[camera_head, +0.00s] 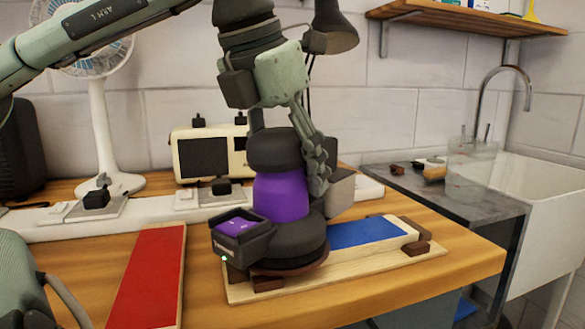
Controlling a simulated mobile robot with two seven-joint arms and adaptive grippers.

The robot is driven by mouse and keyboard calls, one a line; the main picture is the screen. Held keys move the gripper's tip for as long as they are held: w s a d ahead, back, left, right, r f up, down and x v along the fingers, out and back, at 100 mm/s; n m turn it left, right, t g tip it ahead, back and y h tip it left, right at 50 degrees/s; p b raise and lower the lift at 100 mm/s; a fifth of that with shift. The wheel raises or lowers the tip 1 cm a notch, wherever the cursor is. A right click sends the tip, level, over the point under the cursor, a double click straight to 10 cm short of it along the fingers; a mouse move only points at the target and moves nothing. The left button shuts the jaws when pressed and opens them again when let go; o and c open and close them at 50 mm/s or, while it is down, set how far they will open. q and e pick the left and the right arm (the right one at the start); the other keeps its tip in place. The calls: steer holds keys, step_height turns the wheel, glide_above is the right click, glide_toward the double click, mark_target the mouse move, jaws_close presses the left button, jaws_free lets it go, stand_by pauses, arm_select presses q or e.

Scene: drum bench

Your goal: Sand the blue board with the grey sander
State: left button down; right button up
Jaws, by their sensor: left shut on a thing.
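The blue board (365,232) lies in a pale wooden holder (400,260) with brown blocks at its corners, near the bench's right end. A sander (281,196) with a purple body, black top and round black base stands upright over the board's left part and hides it. The sander looks purple and black, not grey. I cannot tell whether its brown underside touches the board. My left gripper (315,165) comes down from above, shut on the sander; its visible fingers are on the sander's right side. My right gripper is not in view.
A red board (150,280) lies on the bench to the left. Behind stand a cream box with a dark screen (203,158), a white fan (98,110) and a pale strip with switches. A sink (552,185) is at the right. A shelf (465,18) hangs above.

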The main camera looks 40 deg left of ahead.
arm_select(q)
steer(key=shift+w+d+r, duration=0.1)
steer(key=shift+w+d+p, duration=0.25)
steer(key=shift+w+d, duration=0.15)
steer(key=shift+w, duration=0.4)
steer(key=shift+w+d+p, duration=0.25)
steer(key=shift+w+d, duration=0.15)
steer(key=shift+w, duration=0.35)
steer(key=shift+w, duration=0.15)
steer(key=shift+w+d, duration=0.1)
steer(key=w, duration=0.1)
steer(key=w+d, duration=0.1)
steer(key=w, duration=0.1)
steer(key=shift+w+d+p, duration=0.1)
steer(key=shift+d+p, duration=0.15)
steer(key=shift+p, duration=0.05)
steer(key=shift+w+d, duration=0.1)
steer(key=shift+w, duration=0.05)
steer(key=shift+w+d, duration=0.4)
steer(key=shift+w, duration=0.25)
steer(key=shift+w+d, duration=0.35)
steer(key=shift+w, duration=0.3)
steer(key=shift+w+f, duration=0.1)
steer(key=shift+f, duration=0.1)
